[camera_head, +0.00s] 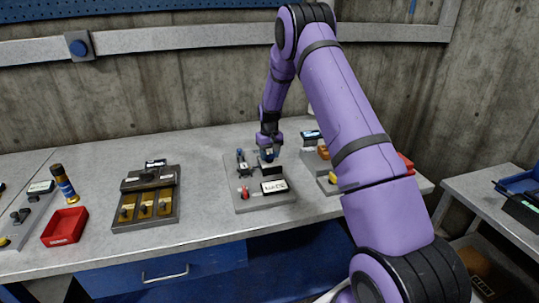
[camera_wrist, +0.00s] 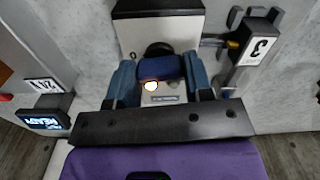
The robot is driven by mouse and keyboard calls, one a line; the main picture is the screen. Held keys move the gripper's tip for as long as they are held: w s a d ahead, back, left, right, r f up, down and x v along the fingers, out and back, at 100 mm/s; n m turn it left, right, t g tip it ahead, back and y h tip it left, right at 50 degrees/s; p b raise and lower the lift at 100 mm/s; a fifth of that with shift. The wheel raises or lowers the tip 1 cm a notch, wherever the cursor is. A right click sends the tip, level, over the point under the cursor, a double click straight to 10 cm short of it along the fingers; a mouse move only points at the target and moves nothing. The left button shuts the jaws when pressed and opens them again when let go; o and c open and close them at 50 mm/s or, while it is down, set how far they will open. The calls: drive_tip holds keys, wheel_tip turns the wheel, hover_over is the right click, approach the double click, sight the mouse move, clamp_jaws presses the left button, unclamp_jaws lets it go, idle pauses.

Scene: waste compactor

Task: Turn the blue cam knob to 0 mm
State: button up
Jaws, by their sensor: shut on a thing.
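The blue cam knob (camera_wrist: 161,67) sits between the two blue-grey fingers of my gripper (camera_wrist: 160,75) in the wrist view. The fingers are closed on it from left and right. A small bright light shows just below the knob, with a pale plate and a small label beneath it. I cannot read the knob's setting. In the head view my gripper (camera_head: 268,153) points down over the back right of a grey fixture plate (camera_head: 246,206). There the fingers and a black block hide most of the knob.
The plate also carries a white label block (camera_head: 274,186), a red-topped part (camera_head: 244,191) and a small blue-black clamp (camera_head: 242,162). A tray with brass pieces (camera_head: 145,207) and a red bin (camera_head: 65,227) lie left. A grey fixture (camera_head: 318,168) stands close on the right.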

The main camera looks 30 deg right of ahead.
sight(270, 154)
drive_tip(key=shift+m, duration=0.7)
drive_tip(key=o, duration=0.9)
wheel_tip(270, 154, up, 11)
drive_tip(key=shift+f, duration=0.1)
idle(0.5)
